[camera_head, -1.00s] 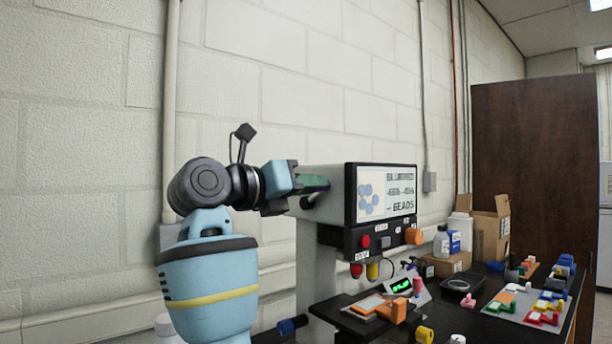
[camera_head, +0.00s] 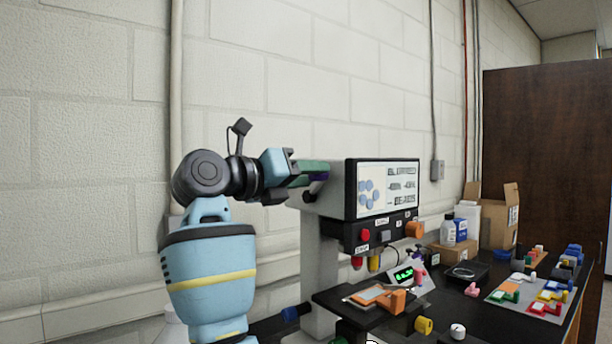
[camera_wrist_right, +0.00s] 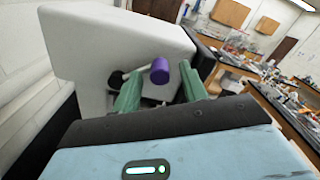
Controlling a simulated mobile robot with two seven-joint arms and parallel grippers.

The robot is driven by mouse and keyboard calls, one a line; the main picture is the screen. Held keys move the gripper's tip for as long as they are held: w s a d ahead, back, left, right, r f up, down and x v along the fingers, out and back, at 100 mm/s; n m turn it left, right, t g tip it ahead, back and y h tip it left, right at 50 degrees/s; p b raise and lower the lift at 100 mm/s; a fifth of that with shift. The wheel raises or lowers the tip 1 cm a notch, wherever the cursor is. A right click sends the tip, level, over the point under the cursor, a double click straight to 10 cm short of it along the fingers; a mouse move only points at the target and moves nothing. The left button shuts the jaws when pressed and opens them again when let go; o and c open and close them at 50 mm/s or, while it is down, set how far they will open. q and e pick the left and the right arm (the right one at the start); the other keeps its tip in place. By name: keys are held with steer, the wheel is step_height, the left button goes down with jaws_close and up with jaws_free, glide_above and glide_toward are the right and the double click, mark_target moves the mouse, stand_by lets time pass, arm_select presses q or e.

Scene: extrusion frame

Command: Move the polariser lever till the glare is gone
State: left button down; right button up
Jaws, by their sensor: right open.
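The polariser lever shows as a purple knob (camera_wrist_right: 160,70) on a pale shaft, on the side of the white machine head (camera_wrist_right: 110,50). In the head view my right gripper (camera_head: 315,169) is against the left side of the machine head. The screen (camera_head: 388,188) shows blue discs and broken, partly washed-out lettering. My left gripper is not in view.
Red and orange knobs (camera_head: 414,230) sit under the screen. A stage with an orange slide (camera_head: 372,296) juts out below. A small green-lit display (camera_head: 403,275), cardboard boxes (camera_head: 497,222) and a tray of coloured parts (camera_head: 528,298) stand on the black bench. The wall (camera_head: 120,130) is behind.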

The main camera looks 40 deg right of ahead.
steer(key=shift+a, duration=0.1)
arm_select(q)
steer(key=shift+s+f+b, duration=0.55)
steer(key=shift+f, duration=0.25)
arm_select(e)
steer(key=a, duration=0.7)
steer(key=shift+w+a, duration=0.3)
steer(key=shift+w, duration=0.1)
